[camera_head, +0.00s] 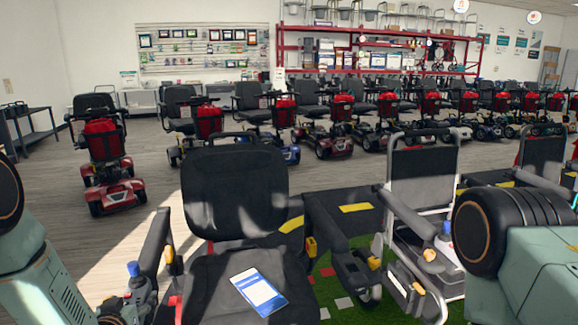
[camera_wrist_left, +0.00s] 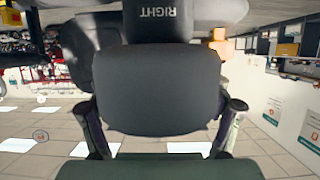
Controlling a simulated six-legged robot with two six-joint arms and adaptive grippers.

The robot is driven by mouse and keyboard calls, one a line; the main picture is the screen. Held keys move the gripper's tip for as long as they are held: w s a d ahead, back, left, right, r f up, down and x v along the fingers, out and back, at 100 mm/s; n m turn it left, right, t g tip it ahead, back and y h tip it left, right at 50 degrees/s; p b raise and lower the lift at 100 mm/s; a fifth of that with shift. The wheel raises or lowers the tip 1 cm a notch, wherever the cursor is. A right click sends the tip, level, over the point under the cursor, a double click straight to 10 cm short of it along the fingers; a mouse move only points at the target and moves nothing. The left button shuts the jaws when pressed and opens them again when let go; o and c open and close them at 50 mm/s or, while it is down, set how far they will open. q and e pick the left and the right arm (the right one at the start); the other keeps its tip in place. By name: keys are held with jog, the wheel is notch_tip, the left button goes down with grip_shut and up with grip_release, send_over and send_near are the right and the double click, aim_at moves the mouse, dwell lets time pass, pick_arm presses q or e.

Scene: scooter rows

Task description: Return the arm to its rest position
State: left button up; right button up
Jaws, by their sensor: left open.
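My left arm (camera_head: 45,280), a green-grey link, comes in at the bottom left of the head view. My left gripper (camera_head: 122,308) is dark and low there, beside the left armrest of the near black scooter seat, and partly cut off by the frame edge. It is open, and I see nothing held in it. Whether it touches the armrest I cannot tell. My right arm (camera_head: 535,265) shows at the right edge; its gripper is out of view.
The near seat (camera_head: 232,190) carries a blue-and-white card (camera_head: 258,290). A second grey-armed seat (camera_head: 422,180) stands to its right. A red scooter (camera_head: 105,155) stands at the left, and a row of scooters runs behind. Open floor (camera_head: 45,200) lies at the left.

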pick_arm(q)
jog(key=shift+s, duration=0.1)
dwell(0.3)
jog(key=v, duration=1.2)
jog(key=x, duration=1.2)
jog(key=shift+w+f, duration=0.1)
jog(key=shift+w, duration=0.1)
notch_tip(320, 180, up, 6)
jog(key=p, duration=0.4)
jog(key=shift+s, duration=0.1)
jog(key=shift+f, duration=0.15)
jog(key=shift+d, duration=0.1)
